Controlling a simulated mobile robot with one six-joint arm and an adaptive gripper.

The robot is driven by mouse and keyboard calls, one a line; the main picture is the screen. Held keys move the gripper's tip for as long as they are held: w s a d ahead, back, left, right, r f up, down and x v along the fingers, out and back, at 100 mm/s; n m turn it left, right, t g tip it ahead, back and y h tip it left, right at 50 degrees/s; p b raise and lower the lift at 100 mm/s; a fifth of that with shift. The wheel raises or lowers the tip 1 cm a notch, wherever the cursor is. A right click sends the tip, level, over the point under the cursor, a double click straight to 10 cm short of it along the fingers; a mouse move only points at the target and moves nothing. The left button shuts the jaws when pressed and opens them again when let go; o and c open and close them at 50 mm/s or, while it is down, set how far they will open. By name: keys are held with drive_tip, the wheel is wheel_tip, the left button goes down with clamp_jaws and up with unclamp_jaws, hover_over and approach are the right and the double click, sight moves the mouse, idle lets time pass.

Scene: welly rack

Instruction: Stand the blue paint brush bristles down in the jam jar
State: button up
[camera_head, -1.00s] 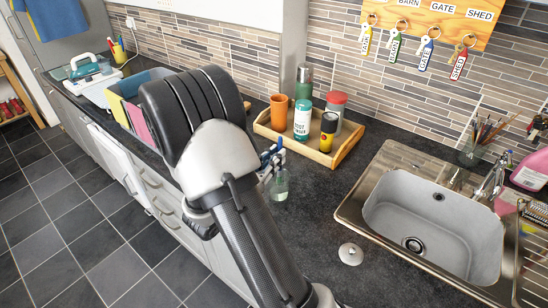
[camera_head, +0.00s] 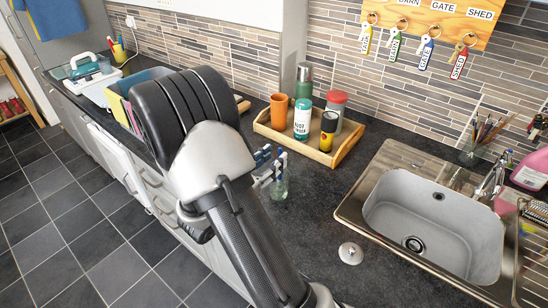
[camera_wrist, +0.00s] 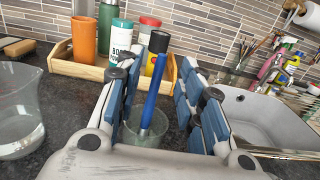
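The glass jam jar (camera_head: 279,188) stands on the dark worktop, left of the sink. In the wrist view the jar (camera_wrist: 142,134) is between my fingers. The blue paint brush (camera_wrist: 152,103) stands in it with its handle up, leaning slightly. Its lower end is inside the glass, and the bristles cannot be made out. My gripper (camera_wrist: 165,108) is open, its blue-padded fingers on either side of the brush with gaps to it. In the head view my gripper (camera_head: 268,166) is beside the top of the jar and partly hides the brush.
A wooden tray (camera_head: 325,156) with an orange cup (camera_head: 279,111) and several bottles stands behind the jar. The sink (camera_head: 435,225) is to the right, with a metal plug (camera_head: 350,253) before it. A clear jug (camera_wrist: 17,115) stands close on the left in the wrist view.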

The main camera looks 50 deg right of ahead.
drive_tip(key=a, duration=1)
drive_tip(key=shift+s+a, duration=0.35)
drive_tip(key=shift+s, duration=0.1)
drive_tip(key=s+a+r+m+g+y, duration=0.2)
drive_tip(key=s+m+g+y, duration=0.15)
drive_tip(key=s+m, duration=0.3)
drive_tip(key=s+a+r+m+g+y, duration=0.1)
drive_tip(key=s+a+m+g+y, duration=0.1)
drive_tip(key=s+m+y, duration=0.4)
drive_tip(key=s+a+r+m+t+y, duration=0.1)
drive_tip(key=a+r+m+t+y, duration=0.1)
drive_tip(key=a, duration=0.5)
drive_tip(key=s+a+r+m+t+y, duration=0.1)
drive_tip(key=a+r+m+t+y, duration=0.2)
drive_tip(key=a+t+y, duration=0.3)
drive_tip(key=shift+a+m+t+y, duration=0.35)
drive_tip(key=shift+a+m, duration=0.4)
drive_tip(key=shift+a, duration=0.2)
